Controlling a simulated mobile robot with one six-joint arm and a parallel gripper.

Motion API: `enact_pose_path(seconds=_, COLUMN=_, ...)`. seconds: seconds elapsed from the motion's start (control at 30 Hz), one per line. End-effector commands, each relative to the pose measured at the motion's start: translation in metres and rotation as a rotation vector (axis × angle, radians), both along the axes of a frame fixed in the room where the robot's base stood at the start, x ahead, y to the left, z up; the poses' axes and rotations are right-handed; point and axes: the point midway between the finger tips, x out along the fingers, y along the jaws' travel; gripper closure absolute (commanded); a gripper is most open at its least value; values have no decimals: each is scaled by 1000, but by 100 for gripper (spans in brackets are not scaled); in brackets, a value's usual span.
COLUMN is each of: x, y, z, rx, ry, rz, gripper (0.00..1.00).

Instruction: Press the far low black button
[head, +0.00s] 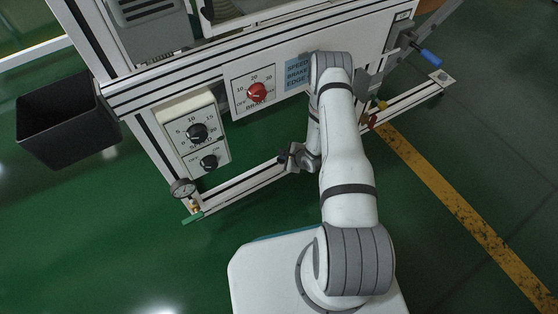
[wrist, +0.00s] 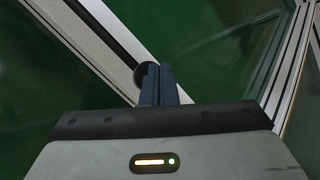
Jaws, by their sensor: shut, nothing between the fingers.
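A round black button (wrist: 143,72) shows in the wrist view on a pale metal rail, just beyond and left of my fingertips. My fingers partly cover it, and I cannot tell whether they touch it. My gripper (wrist: 160,70) is shut and empty, its two dark fingers side by side. In the head view my gripper (head: 285,157) is low at the machine's bottom rail, left of my forearm. There the button cannot be told apart from the dark fingertips.
The machine's lower rail (head: 240,188) runs just above the green floor. A blue handle (head: 430,56) sticks out right. A black bin (head: 65,120) hangs far left.

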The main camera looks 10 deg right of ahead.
Motion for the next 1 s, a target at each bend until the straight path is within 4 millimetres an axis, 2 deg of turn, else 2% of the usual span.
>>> enact_pose_path(seconds=0.57, x=0, y=-1, z=0, rx=0, ry=0, rz=-2, gripper=100)
enact_pose_path(seconds=1.0, x=4, y=-1, z=-9, rx=0, ry=0, rz=-2, gripper=100)
